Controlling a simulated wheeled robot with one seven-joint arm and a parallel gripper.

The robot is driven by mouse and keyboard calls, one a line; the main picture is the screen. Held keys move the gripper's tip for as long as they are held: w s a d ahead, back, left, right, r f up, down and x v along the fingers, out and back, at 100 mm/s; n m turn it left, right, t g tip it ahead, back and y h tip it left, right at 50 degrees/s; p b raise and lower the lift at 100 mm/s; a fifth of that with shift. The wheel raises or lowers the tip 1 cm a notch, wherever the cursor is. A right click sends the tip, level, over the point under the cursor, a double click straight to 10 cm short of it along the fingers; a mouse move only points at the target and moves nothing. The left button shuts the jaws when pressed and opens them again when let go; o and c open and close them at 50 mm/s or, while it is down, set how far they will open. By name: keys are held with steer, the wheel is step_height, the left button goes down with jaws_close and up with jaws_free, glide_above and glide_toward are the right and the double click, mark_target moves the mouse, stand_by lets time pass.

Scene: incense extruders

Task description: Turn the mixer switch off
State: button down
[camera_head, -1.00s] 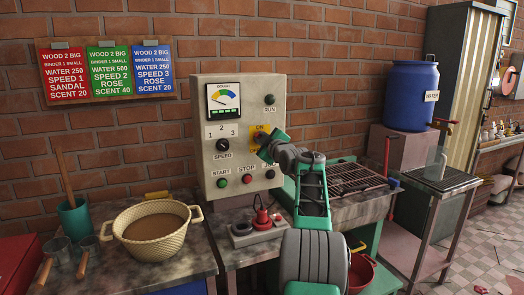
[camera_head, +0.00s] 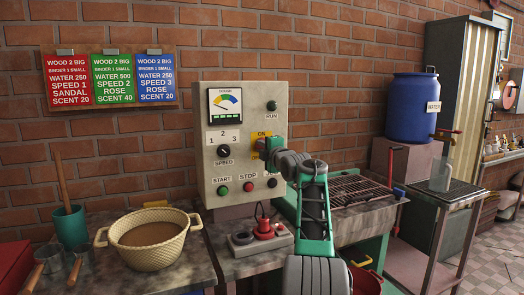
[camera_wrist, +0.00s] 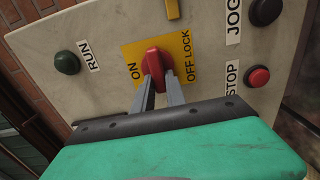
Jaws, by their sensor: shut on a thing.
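The mixer switch (camera_wrist: 157,62) is a red knob on a yellow plate marked ON and OFF LOCK. It sits on the grey control panel (camera_head: 240,97). In the wrist view my gripper (camera_wrist: 162,82) has its two grey fingers closed on the red knob, one on each side. The fingers partly cover the knob, so its exact angle is hard to tell. In the head view my gripper (camera_head: 265,148) is against the panel's right side and hides the knob; part of the yellow plate (camera_head: 259,136) shows beside it.
The panel also has a speed dial (camera_head: 224,152), a green START button (camera_head: 223,190), a red STOP button (camera_head: 248,186), a dark green RUN lamp (camera_head: 272,105) and a gauge (camera_head: 225,103). A basket of brown material (camera_head: 150,255) stands at left. A blue water barrel (camera_head: 412,108) stands at right.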

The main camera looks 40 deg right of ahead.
stand_by(0.5)
steer(key=c, duration=1.4)
jaws_free()
steer(key=shift+o, duration=0.2)
steer(key=b+v, duration=0.2)
steer(key=v, duration=0.5)
steer(key=shift+s, duration=0.35)
steer(key=shift+a, duration=0.2)
